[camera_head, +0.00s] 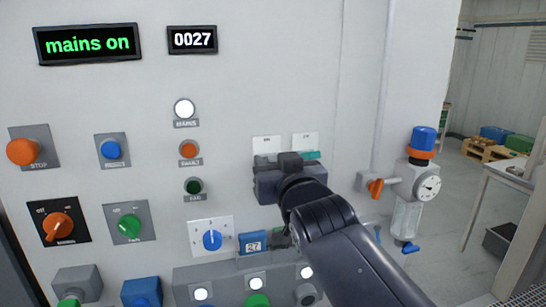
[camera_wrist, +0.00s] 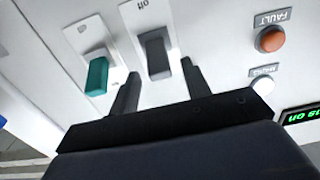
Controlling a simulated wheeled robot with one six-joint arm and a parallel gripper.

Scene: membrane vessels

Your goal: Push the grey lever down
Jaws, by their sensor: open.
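The grey lever (camera_wrist: 156,53) stands out from a white plate on the panel, below an upside-down "off" mark in the wrist view. My gripper (camera_wrist: 160,74) is open, with one finger on each side of the lever in that view. I cannot tell whether either finger touches it. In the head view my gripper (camera_head: 284,167) is at the panel and hides most or all of the grey lever. A teal lever (camera_wrist: 97,76) sits beside the grey one, outside my fingers. A bit of the teal lever (camera_head: 312,155) shows in the head view.
A blue rotary knob (camera_head: 212,240) and a blue block marked 27 (camera_head: 253,243) lie below my gripper. An orange FAULT button (camera_wrist: 271,39) is near the levers. A valve with a gauge (camera_head: 428,187) juts out at the right. A "mains on" display (camera_head: 88,44) is at upper left.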

